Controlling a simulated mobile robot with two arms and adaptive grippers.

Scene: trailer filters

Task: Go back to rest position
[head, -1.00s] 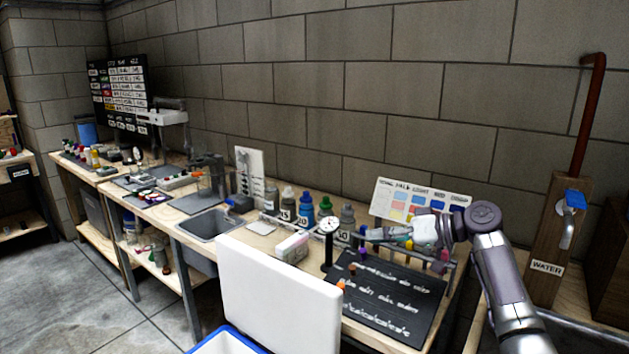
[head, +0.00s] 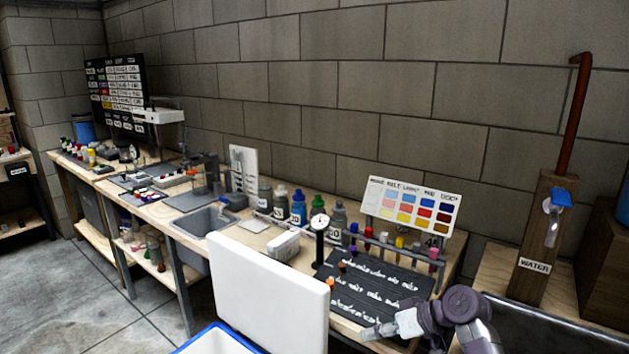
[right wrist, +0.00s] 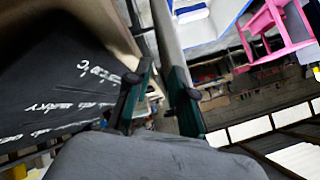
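My right gripper (head: 368,334) is low at the front edge of the bench in the head view, over the near corner of a black mat (head: 350,300) with white writing. In the right wrist view its two dark green fingers (right wrist: 160,100) stand apart with nothing held between them. The mat (right wrist: 50,85) lies to the left of the fingers there. My left gripper is not in view.
A rack of coloured vials (head: 400,245) and a colour chart (head: 411,208) stand behind the mat. A dial gauge (head: 320,222) stands left of it. A white panel (head: 268,295) rises above a blue-rimmed white container (head: 215,342). A water tap (head: 553,220) is at right.

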